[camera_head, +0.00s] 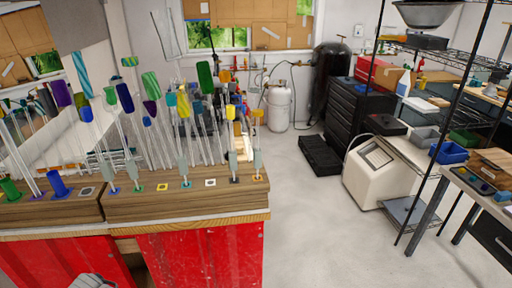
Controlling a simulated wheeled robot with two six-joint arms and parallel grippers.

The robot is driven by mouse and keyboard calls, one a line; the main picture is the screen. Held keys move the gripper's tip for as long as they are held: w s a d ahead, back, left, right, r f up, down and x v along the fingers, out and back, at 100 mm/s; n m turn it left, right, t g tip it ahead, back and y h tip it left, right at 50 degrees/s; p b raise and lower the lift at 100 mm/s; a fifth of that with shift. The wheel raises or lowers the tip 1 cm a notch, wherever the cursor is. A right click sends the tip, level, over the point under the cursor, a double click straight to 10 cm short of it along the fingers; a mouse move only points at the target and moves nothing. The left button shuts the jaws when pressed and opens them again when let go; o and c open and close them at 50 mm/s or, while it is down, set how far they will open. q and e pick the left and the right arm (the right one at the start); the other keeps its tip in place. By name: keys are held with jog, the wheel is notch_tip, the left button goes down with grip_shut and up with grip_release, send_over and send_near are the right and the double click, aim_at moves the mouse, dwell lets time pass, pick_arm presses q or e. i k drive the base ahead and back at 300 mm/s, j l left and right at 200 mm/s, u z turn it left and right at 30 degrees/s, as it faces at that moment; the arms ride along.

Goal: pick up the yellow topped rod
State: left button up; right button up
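A rod with a yellow top (183,104) stands among many glass rods on the wooden rack (145,208) at the left. Its top is partly crowded by blue, green and teal tops, and its lower part is hard to separate from its neighbours. A second rod with an orange-yellow top (257,114) stands at the right end of the rack. No gripper is clearly in view. A small grey piece shows at the bottom edge in front of the red cabinet; I cannot tell whether it is part of an arm.
The rack sits on a red cabinet (200,255). Rods with purple, blue and green tops crowd it, some tilted. Open grey floor (315,240) lies to the right. Beyond stand a cream machine (372,172), black drawers (355,115) and a wire shelf with a thin post.

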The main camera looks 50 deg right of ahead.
aim_at(229, 110)
jog(key=z, duration=1.55)
jog(key=j+z, duration=0.3)
jog(key=z, duration=0.2)
jog(key=k+j+z, duration=0.15)
jog(key=z, duration=0.3)
jog(key=k+j+z, duration=0.15)
jog(key=j+z, duration=0.15)
jog(key=z, duration=0.2)
